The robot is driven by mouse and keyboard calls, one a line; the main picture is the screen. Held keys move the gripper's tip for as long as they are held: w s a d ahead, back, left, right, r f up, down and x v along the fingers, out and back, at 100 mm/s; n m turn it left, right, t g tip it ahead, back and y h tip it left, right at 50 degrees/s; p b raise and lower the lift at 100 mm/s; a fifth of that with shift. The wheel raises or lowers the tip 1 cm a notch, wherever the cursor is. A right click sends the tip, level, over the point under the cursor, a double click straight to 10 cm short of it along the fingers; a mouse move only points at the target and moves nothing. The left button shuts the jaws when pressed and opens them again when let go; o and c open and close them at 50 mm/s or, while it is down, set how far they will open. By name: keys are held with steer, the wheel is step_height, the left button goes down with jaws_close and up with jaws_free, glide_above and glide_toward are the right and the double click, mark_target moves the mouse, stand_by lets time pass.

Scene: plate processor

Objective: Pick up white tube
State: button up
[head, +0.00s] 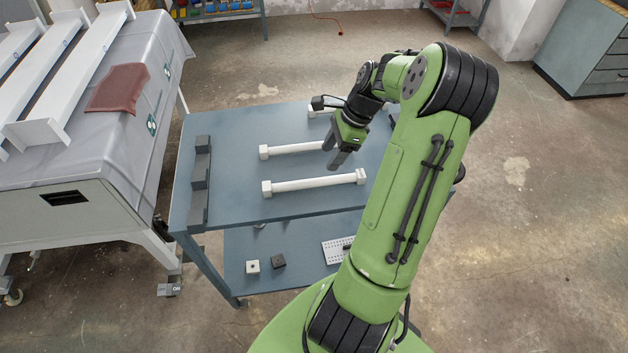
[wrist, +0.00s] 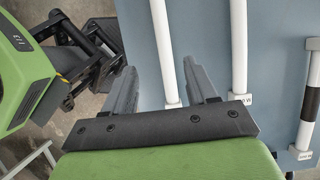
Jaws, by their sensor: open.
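Several white tubes lie roughly parallel on the blue-grey table. In the head view, the nearest white tube (head: 314,184) lies in front of my gripper. A middle white tube (head: 293,150) runs towards my gripper. My gripper (head: 339,154) is open and empty above the table, fingers pointing down. In the wrist view, my gripper (wrist: 162,78) has its two fingers apart, with one white tube (wrist: 164,45) seen between them. A second white tube (wrist: 239,45) lies to the right.
A black-banded white bar (wrist: 312,98) lies at the wrist view's right edge. Dark holders (head: 200,175) line the table's (head: 225,190) left side. A covered bench (head: 90,160) stands left.

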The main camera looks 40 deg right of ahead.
steer(key=b, duration=0.1)
glide_above(316, 180)
steer(key=s+d, duration=0.1)
steer(key=d, duration=0.1)
steer(key=f, duration=0.5)
steer(key=shift+s+f, duration=0.2)
steer(key=shift+f, duration=0.15)
steer(key=b+x, duration=0.2)
steer(key=x, duration=0.3)
steer(key=shift+w+a+f, duration=0.15)
steer(key=shift+f, duration=0.1)
steer(key=shift+r, duration=0.1)
jaws_close()
